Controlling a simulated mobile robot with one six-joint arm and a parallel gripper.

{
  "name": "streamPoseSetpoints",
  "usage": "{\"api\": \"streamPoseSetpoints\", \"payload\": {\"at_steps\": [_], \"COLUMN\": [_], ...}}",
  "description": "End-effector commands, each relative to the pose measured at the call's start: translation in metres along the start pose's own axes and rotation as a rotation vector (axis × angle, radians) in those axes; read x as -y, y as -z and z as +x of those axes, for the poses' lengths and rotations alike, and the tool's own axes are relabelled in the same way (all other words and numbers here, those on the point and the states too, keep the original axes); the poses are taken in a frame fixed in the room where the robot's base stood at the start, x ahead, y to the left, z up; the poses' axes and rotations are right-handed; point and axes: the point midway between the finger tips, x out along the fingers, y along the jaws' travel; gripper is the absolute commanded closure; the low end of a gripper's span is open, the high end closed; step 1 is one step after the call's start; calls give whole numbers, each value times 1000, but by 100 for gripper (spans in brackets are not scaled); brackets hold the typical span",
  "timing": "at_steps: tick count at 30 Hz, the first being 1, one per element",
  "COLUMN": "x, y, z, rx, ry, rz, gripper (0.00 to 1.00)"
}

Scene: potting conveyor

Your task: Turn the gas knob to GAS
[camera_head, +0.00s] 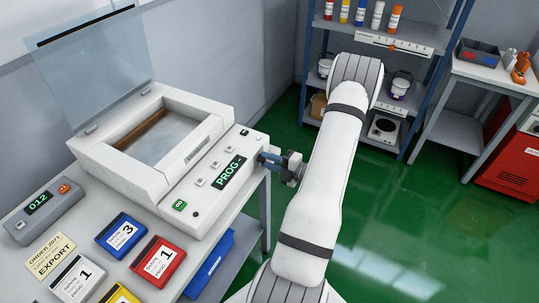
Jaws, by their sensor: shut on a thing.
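The white machine (112,182) stands on the table at left with its clear lid (92,68) raised. Its sloped front panel has several small buttons and a dark display (229,173) reading "PROG-" in green. My gripper (263,158) comes in from the right, at the machine's right-hand side just past the display. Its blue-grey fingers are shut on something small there. That thing sits where a side knob would be, but the fingers hide it, so its pointer and setting cannot be read.
A grey box (43,211) showing "012", an "EXPORT" order card (50,256), and blue (122,236), red (158,262), white and yellow labelled blocks lie on the table. Shelving (405,40) and a side table stand behind; green floor is open at right.

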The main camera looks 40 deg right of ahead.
Motion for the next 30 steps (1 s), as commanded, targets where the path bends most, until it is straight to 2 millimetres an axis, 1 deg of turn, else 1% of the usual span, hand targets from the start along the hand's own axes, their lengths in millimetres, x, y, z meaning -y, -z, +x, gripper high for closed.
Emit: {"api": "streamPoseSetpoints", "payload": {"at_steps": [1,9,24,25,30], "x": [-2,0,0,0,0], "y": [0,0,0,0,0], "z": [0,0,0,0,0], "rx": [-1,-5,-5,-5,-5], "ry": [1,2,2,2,2], "rz": [23,98,113,113,113], "gripper": [99,99,99,74,60]}}
